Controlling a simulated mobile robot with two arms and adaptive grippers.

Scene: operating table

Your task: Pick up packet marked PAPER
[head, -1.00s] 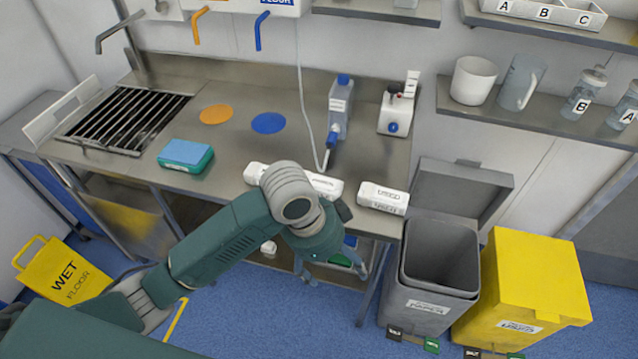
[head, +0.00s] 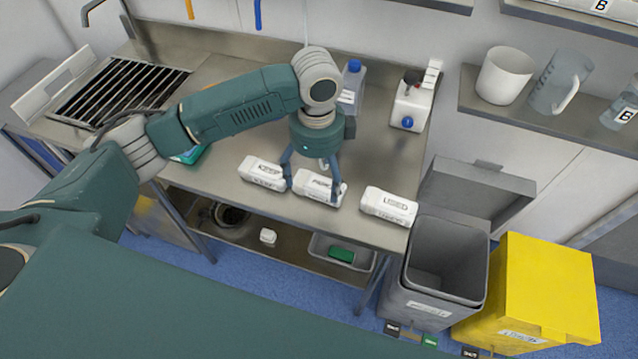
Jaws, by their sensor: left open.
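Three white packets lie in a row along the front of the steel counter. The middle packet (head: 316,184) has a label that appears to read PAPER, though it is small and partly blurred. The left packet (head: 261,172) and the right packet (head: 389,206) have labels too; the right one seems to read USED. My left gripper (head: 311,194) points down over the middle packet, open, with one finger at its left end and one at its right side. I cannot tell whether the fingers touch it. My right gripper is not in view.
A blue-capped bottle (head: 352,88) and a white device (head: 411,105) stand behind on the counter (head: 375,155). An open grey bin (head: 432,285) and a yellow bin (head: 541,295) stand at the right. A drain grid (head: 120,92) is at the left.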

